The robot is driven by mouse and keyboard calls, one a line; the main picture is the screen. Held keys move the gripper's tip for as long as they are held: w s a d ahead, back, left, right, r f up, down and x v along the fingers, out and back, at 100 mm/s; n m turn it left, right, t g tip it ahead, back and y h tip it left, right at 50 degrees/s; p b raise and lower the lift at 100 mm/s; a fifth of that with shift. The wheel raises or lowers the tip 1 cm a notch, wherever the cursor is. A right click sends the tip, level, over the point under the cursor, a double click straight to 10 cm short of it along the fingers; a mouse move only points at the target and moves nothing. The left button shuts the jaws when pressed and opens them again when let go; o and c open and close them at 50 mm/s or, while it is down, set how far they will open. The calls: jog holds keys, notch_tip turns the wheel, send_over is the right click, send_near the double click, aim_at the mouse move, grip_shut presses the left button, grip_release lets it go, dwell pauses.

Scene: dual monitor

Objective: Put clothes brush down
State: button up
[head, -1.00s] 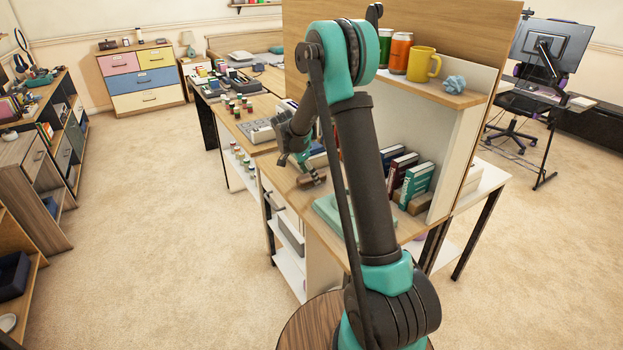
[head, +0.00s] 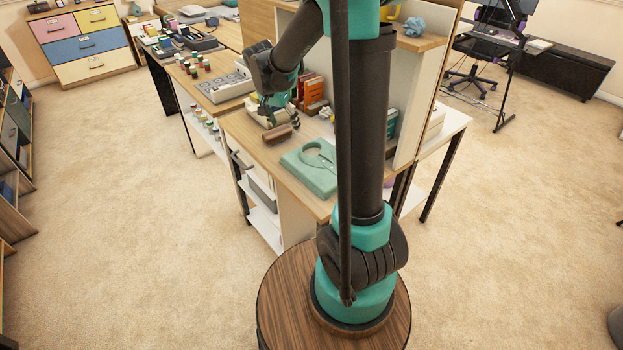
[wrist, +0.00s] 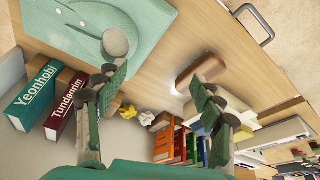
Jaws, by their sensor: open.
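The clothes brush (head: 277,134) is a brown, rounded wooden block lying on the wooden desk top (head: 250,140), near its left edge. In the wrist view the brush (wrist: 200,72) lies beyond the right fingertip, with bare wood around it. My gripper (head: 281,113) is just behind and above the brush in the head view. In the wrist view my gripper (wrist: 158,85) has its fingers spread wide with nothing between them. The brush looks apart from the fingers, though the right fingertip partly overlaps it in the wrist view.
A teal tray-like object (head: 310,170) with a round part lies nearer on the desk; it also shows in the wrist view (wrist: 90,35). Upright books (wrist: 45,100) and coloured folders (wrist: 175,142) stand along the back. A grey keypad device (head: 225,86) sits on the adjoining desk.

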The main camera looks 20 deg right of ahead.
jog(key=s+d+n, duration=0.1)
jog(key=s, duration=0.4)
jog(key=s+d+f+n+y, duration=0.1)
jog(key=s+n, duration=0.1)
jog(key=s, duration=0.2)
jog(key=s+d+f+n+t, duration=0.1)
jog(key=s+n, duration=0.1)
jog(key=s, duration=0.3)
jog(key=shift+s+d+f+y, duration=0.15)
jog(key=shift+s+f+y, duration=0.05)
jog(key=shift+s+y, duration=0.1)
jog(key=s+f+n, duration=0.1)
jog(key=s, duration=0.2)
jog(key=s+f+n, duration=0.1)
jog(key=s, duration=0.2)
jog(key=s+f+n+t+y, duration=0.1)
jog(key=s+f+n, duration=0.1)
jog(key=s, duration=0.2)
jog(key=shift+d+f, duration=0.1)
jog(key=shift+o, duration=0.3)
